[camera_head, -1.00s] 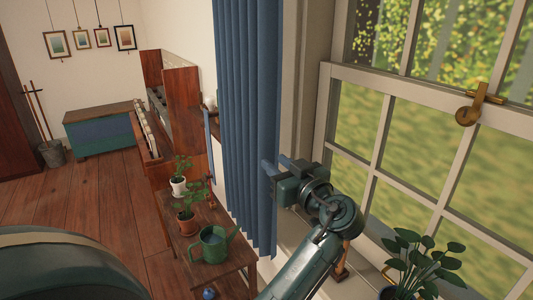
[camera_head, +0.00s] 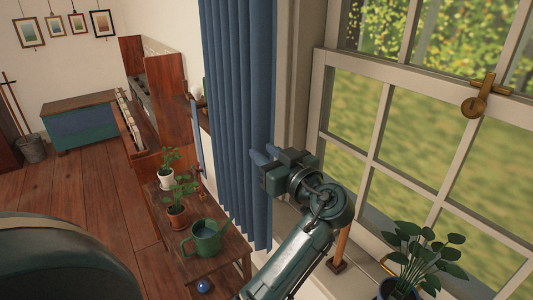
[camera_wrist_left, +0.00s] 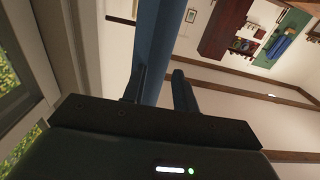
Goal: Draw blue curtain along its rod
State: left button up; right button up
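The blue curtain (camera_head: 240,110) hangs in vertical folds left of the window, its lower end beside the plant table. My left gripper (camera_head: 263,154) is at the curtain's right edge, at lower-middle height. In the left wrist view the two fingers (camera_wrist_left: 160,90) stand apart. A blue strip of curtain (camera_wrist_left: 157,40) runs down beside the left finger, with pale wall showing between it and the right finger. I cannot tell whether the fingers touch the cloth. The rod is out of view above. My right gripper is not in view.
A wooden table (camera_head: 225,268) with a green watering can (camera_head: 206,240) and potted plants stands left of the curtain. A leafy plant (camera_head: 425,260) and a wooden-handled tool (camera_head: 340,248) are on the sill by the window (camera_head: 400,130).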

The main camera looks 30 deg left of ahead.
pick_arm(q)
grip_shut()
dwell(0.3)
dwell(0.3)
